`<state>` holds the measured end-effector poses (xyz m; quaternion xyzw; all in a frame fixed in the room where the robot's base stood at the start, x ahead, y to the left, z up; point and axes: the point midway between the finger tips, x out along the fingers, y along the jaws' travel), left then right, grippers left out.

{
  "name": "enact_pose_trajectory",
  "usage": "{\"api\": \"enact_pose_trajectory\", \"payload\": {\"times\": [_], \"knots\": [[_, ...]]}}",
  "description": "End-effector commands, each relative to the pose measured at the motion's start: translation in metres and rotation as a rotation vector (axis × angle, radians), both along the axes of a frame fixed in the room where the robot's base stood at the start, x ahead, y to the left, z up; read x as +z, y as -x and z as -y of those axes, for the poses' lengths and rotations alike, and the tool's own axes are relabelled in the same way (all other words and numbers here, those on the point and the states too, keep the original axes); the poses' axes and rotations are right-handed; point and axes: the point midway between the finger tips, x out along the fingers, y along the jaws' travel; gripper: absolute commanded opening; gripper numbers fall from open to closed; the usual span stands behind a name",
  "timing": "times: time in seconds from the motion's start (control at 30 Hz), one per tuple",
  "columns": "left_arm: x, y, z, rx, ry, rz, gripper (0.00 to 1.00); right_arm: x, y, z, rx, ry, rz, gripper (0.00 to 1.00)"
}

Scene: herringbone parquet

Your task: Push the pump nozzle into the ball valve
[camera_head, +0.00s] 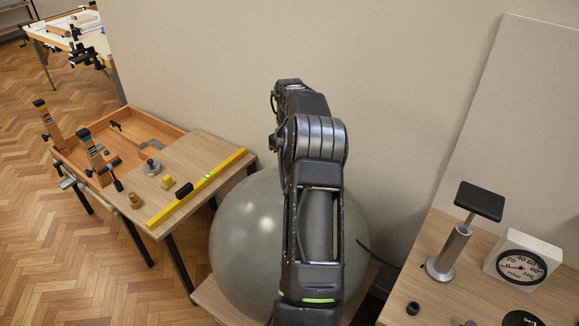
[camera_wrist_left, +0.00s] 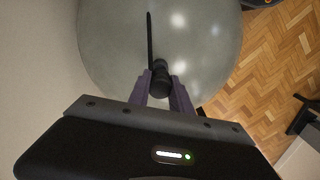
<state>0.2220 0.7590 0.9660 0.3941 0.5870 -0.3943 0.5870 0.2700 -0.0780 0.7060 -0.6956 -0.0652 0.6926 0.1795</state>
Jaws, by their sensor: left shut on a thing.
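A large grey ball (camera_head: 240,235) stands between two tables, partly hidden behind my arm. It also fills the upper middle of the left wrist view (camera_wrist_left: 205,45). My left gripper (camera_wrist_left: 161,86) is shut on the black pump nozzle (camera_wrist_left: 161,76), which is seen against the ball. A thin black hose or rod (camera_wrist_left: 149,38) runs up from beside the nozzle. I cannot make out the ball valve, nor whether the nozzle touches it. The silver pump (camera_head: 450,250) with a black handle stands upright on the right table. My right gripper is not in view.
A white pressure gauge (camera_head: 521,262) stands beside the pump on the right table (camera_head: 410,285). A dark cable (camera_head: 378,255) runs between ball and table. The left table (camera_head: 215,150) holds a yellow spirit level (camera_head: 205,182) and small knobs. A pale board leans on the wall.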

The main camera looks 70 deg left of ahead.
Motion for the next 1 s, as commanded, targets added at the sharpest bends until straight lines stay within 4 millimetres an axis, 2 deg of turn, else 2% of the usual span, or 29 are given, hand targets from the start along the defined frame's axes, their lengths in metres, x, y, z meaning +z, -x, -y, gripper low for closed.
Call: {"api": "enact_pose_trajectory", "payload": {"times": [0.67,1.0], "knots": [[-0.0004,0.0000,0.0000,0.000,0.000,0.000,0.00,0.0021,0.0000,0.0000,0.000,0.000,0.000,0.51],[-0.0081,0.0001,0.0001,0.000,0.001,0.000,0.00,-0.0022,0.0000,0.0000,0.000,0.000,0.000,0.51]]}}
